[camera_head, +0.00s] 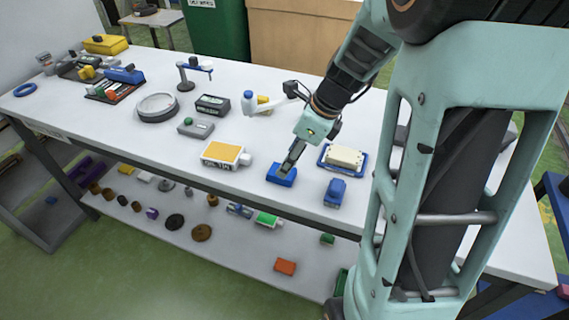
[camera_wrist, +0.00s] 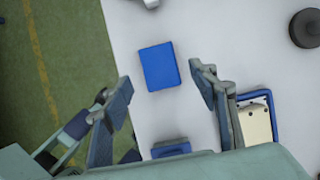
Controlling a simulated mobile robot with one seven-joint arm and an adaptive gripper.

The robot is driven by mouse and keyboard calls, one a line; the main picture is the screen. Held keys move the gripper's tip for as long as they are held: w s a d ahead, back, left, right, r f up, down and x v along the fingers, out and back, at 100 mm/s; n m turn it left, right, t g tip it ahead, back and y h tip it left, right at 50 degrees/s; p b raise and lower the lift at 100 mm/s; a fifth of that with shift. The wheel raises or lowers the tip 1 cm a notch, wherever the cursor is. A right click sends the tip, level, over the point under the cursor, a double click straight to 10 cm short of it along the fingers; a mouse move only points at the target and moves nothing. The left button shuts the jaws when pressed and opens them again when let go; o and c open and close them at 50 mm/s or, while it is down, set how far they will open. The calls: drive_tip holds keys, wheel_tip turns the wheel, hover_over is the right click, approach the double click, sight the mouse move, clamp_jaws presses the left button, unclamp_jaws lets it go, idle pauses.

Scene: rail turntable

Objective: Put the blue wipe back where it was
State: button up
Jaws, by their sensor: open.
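The blue wipe (camera_head: 281,176) looks like a small flat blue block and lies on the white table (camera_head: 140,136) near its front edge. My gripper (camera_head: 288,168) points down just above it, its fingertips overlapping the wipe in the head view. In the wrist view the wipe (camera_wrist: 159,66) lies ahead of and between the open fingers (camera_wrist: 161,86), with nothing held. I cannot tell how large the height gap is.
A blue device (camera_head: 335,192) stands to the right of the wipe. Behind it is a blue-rimmed tray (camera_head: 322,160) with a cream block (camera_head: 345,156). A white box with a yellow top (camera_head: 226,154) stands to the left.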

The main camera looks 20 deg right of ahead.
drive_tip(key=v, duration=0.7)
drive_tip(key=shift+p, duration=0.35)
